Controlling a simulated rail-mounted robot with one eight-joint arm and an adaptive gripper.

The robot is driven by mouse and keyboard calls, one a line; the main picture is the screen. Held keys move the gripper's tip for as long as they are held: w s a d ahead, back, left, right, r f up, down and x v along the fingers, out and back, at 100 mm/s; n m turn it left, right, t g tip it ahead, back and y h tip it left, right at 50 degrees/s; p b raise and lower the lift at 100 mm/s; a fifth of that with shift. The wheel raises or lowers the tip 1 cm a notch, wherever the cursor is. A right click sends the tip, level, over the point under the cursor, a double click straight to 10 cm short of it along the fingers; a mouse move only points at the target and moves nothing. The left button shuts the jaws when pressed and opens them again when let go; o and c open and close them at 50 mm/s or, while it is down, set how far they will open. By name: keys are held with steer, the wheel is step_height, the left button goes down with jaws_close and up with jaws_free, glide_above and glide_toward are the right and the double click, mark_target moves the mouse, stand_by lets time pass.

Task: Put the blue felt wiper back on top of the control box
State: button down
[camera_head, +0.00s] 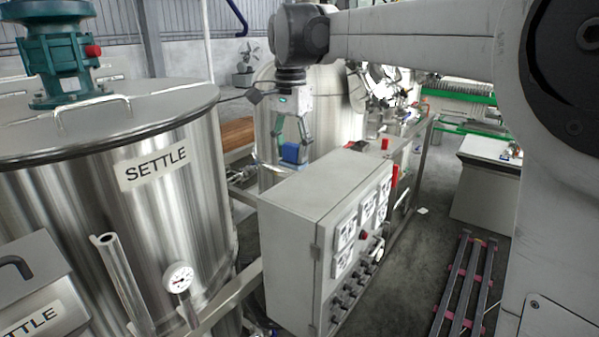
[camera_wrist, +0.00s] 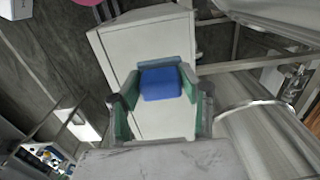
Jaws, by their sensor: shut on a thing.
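The blue felt wiper (camera_head: 291,153) is a small blue block held between the fingers of my gripper (camera_head: 292,146). In the wrist view the wiper (camera_wrist: 160,83) sits between the green finger pads of my gripper (camera_wrist: 160,92), which is shut on it. The control box (camera_head: 310,195) is a grey cabinet with dials and knobs on its front face. My gripper hangs pointing down near the box's far left top edge. In the wrist view the pale box top (camera_wrist: 118,45) lies behind the wiper. I cannot tell the exact gap between them.
A large steel tank labelled SETTLE (camera_head: 120,190) stands left of the box, with a pressure gauge (camera_head: 180,279) on its side. Another steel tank (camera_head: 330,105) stands behind my gripper. A dark rack (camera_head: 465,285) lies on the floor at right. The visible box top looks clear.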

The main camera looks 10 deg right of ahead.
steer(key=d+f, duration=0.1)
steer(key=d, duration=0.1)
steer(key=w+d+f, duration=0.1)
steer(key=d+f+p, duration=0.1)
steer(key=d, duration=0.1)
steer(key=shift+w+d+f, duration=0.2)
steer(key=shift+w+d, duration=0.1)
steer(key=shift+w, duration=0.1)
steer(key=shift+f+p, duration=0.4)
steer(key=shift+f, duration=1.65)
steer(key=shift+f, duration=0.1)
steer(key=c, duration=1.1)
jaws_free()
step_height(320, 180, up, 12)
steer(key=shift+r+b, duration=0.15)
steer(key=shift+b, duration=0.55)
steer(key=shift+s, duration=0.1)
